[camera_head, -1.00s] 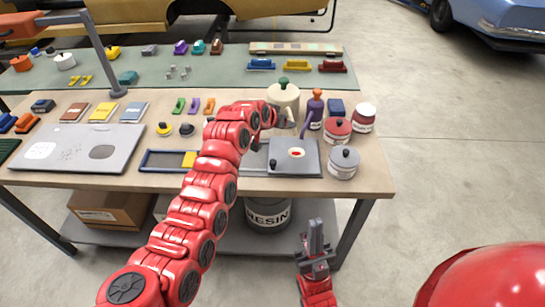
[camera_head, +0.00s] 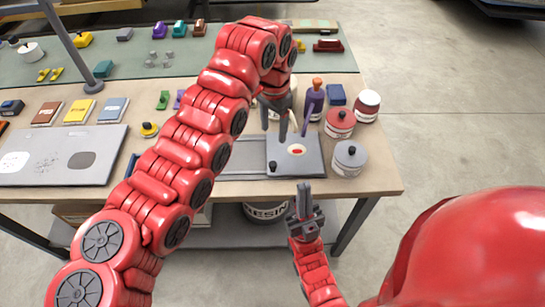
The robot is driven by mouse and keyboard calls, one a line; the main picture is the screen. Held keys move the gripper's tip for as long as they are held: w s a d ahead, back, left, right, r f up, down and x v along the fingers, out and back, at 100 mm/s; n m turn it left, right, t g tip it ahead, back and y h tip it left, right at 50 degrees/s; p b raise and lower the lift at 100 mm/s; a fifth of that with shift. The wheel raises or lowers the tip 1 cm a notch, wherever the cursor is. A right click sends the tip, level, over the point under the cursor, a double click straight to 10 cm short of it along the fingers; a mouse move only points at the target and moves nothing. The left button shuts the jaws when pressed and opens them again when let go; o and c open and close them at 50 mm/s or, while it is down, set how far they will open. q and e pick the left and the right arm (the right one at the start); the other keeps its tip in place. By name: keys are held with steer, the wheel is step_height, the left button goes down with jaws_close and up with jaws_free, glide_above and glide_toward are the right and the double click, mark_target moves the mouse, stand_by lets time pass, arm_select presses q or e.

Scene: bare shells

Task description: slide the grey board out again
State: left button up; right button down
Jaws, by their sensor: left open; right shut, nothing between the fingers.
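A dark grey board (camera_head: 308,164) with a black knob (camera_head: 272,167) and a white-and-red spot lies near the table's front right. A paler grey strip (camera_head: 238,158) adjoins its left side; I cannot tell how the two join. My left gripper (camera_head: 274,126) is open, pointing down just above the dark board's back left part; contact is unclear. My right gripper (camera_head: 305,203) is shut and empty, in front of the table edge, pointing towards the dark board.
A grey lidded pot (camera_head: 350,158) stands close at the dark board's right. A red pot (camera_head: 340,123) and a purple bottle (camera_head: 314,100) stand behind it. A cream pot is mostly hidden behind my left gripper. Floor right of the table is clear.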

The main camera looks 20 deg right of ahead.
mark_target(273, 163)
arm_select(q)
steer(key=f+p, duration=0.1)
steer(key=f, duration=0.3)
steer(key=f+p, duration=0.1)
steer(key=f, duration=0.4)
steer(key=f+p, duration=0.2)
steer(key=f, duration=0.2)
steer(key=shift+w+f, duration=0.3)
steer(key=shift+f, duration=0.75)
jaws_close()
